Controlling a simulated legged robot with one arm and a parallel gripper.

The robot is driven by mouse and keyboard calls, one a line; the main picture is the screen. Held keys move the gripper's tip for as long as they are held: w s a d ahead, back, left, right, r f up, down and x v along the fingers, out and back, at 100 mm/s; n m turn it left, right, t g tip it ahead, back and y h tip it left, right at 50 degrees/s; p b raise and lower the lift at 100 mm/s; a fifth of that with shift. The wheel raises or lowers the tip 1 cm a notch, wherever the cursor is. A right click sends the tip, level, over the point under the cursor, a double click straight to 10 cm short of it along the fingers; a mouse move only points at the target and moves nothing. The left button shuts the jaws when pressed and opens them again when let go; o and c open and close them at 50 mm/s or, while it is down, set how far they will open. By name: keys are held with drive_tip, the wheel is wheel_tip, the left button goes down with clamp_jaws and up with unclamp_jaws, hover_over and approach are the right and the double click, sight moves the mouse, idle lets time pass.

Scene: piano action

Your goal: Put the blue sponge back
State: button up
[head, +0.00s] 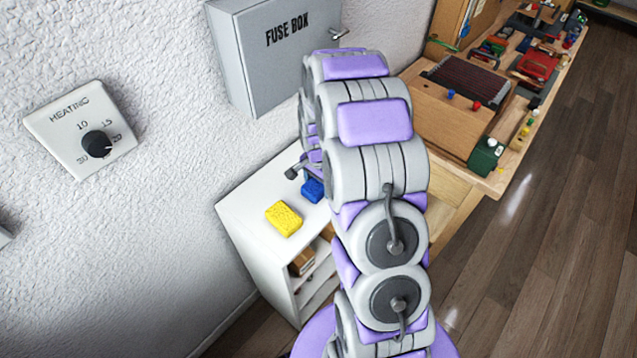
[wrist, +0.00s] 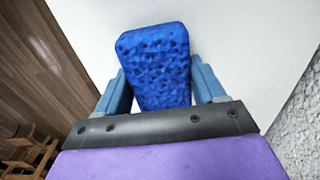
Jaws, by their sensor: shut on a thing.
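The blue sponge (wrist: 155,65) is between the two fingers of my gripper (wrist: 160,88) in the wrist view, and my gripper is shut on it. In the head view the blue sponge (head: 312,190) shows partly behind my arm, over or on the white cabinet top. I cannot tell whether it touches the top. My gripper in the head view (head: 301,172) is mostly hidden by my arm. A yellow sponge (head: 284,219) lies on the white cabinet top (head: 243,206), to the left of the blue one.
The white cabinet has open shelves (head: 318,285) with a brown item inside. A grey fuse box (head: 270,60) and a heating dial (head: 97,144) are on the wall. A wooden bench (head: 440,125) with many tools stands right. The wooden floor (head: 550,210) is clear.

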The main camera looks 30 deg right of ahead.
sight(318, 183)
drive_tip(key=o, duration=1)
drive_tip(key=shift+r, duration=0.55)
drive_tip(key=s+a+r+n+p, duration=0.1)
drive_tip(key=s+a+r, duration=0.1)
drive_tip(key=r, duration=0.6)
drive_tip(key=s+a+r+n+p, duration=0.1)
drive_tip(key=s+a+r, duration=0.1)
drive_tip(key=r, duration=0.5)
drive_tip(key=s+a+r+n, duration=0.3)
drive_tip(key=s+n, duration=0.1)
drive_tip(key=s, duration=0.5)
drive_tip(key=s+a+r+n+g, duration=0.1)
drive_tip(key=s+a+r+n, duration=0.2)
drive_tip(key=s, duration=0.7)
drive_tip(key=s+a+r+n, duration=0.3)
drive_tip(key=s+a+n, duration=0.1)
drive_tip(key=s, duration=0.5)
drive_tip(key=shift+s+a+n+g, duration=0.25)
drive_tip(key=shift+n+g, duration=0.15)
drive_tip(key=shift+n, duration=0.1)
drive_tip(key=shift+w, duration=0.1)
